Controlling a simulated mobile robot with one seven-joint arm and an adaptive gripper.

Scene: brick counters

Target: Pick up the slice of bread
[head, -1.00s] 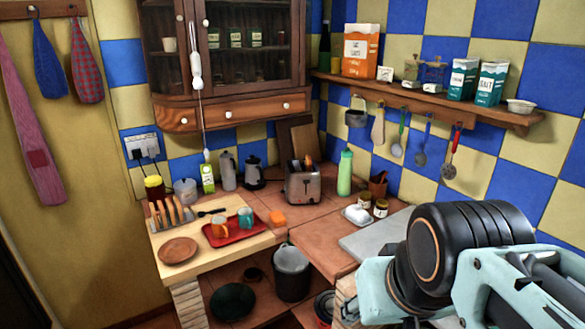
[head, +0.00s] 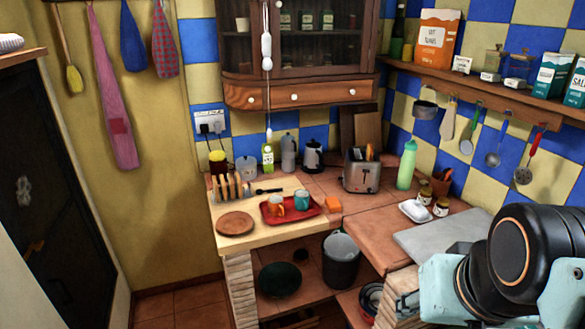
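Several brown slices, which look like bread, stand upright in a rack (head: 229,187) at the back left of the wooden counter board in the head view. A metal toaster (head: 361,174) stands in the corner, with a brown slice-like piece (head: 369,153) showing at its top; it is too small to tell for sure. Only black and teal links of my arm show at the lower right, well apart from the rack and toaster. My gripper's fingers are not in view.
A red tray (head: 290,211) with two mugs and a brown plate (head: 235,223) lie near the rack. A green bottle (head: 407,165), jars and a white dish (head: 415,211) stand right of the toaster. A grey slab (head: 450,238) covers the right counter; a shelf (head: 480,95) overhangs it.

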